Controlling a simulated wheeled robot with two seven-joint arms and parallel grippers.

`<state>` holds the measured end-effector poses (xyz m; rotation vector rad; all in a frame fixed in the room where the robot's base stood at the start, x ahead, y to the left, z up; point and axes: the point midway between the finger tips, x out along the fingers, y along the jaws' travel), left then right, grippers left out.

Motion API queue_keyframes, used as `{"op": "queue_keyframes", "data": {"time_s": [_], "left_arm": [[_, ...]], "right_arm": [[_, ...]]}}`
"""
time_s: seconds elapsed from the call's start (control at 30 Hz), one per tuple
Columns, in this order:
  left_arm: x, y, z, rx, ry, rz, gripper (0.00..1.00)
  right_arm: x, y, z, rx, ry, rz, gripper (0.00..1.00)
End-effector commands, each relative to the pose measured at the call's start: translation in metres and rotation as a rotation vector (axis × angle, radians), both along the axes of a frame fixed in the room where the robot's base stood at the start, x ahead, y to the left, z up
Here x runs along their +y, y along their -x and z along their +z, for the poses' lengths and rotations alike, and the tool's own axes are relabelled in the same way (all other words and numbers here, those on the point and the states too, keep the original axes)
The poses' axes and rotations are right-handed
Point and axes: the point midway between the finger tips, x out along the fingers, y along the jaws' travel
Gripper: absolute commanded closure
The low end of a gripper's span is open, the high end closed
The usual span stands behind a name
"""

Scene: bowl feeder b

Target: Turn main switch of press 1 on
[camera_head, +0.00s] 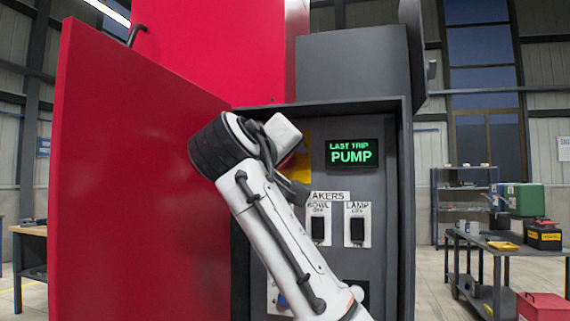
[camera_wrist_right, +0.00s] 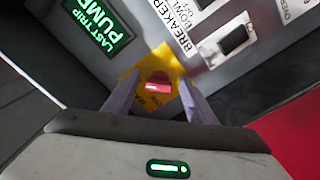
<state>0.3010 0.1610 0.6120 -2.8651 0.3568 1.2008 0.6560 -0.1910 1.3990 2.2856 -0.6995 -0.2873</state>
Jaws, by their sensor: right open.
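The main switch (camera_wrist_right: 158,84) shows in the right wrist view as a red handle on a yellow plate (camera_wrist_right: 150,62) with partly readable lettering. My right gripper (camera_wrist_right: 160,90) is open, with one finger on each side of the red handle. Whether the fingers touch it I cannot tell. In the head view the right gripper (camera_head: 290,160) is at the cabinet panel, largely hidden by my own wrist. Only part of the yellow plate (camera_head: 297,168) shows there, and the red handle is hidden. My left gripper is in neither view.
The panel has a green-lettered display (camera_head: 352,153) reading "LAST TRIP PUMP" and two breakers, bowl (camera_head: 318,229) and lamp (camera_head: 357,229). A large red door (camera_head: 130,180) stands open at left. A bench (camera_head: 500,245) with boxes is at right. Open floor lies around.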

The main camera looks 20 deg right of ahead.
Motion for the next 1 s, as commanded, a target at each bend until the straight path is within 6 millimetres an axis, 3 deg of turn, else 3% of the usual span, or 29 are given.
{"op": "queue_keyframes", "data": {"time_s": [0.27, 0.5, 0.7, 1.0], "left_arm": [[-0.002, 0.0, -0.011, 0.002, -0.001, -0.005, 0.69], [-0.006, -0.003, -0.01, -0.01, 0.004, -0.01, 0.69], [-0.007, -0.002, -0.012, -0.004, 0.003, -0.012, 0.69], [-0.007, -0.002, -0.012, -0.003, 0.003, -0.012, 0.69]], "right_arm": [[0.028, 0.039, -0.001, -0.004, 0.0, 0.005, 0.49], [0.05, 0.072, -0.001, -0.002, -0.001, 0.003, 0.49], [0.057, 0.083, 0.0, 0.0, 0.0, 0.003, 0.49], [0.057, 0.083, 0.0, 0.0, 0.0, 0.001, 0.49]]}}
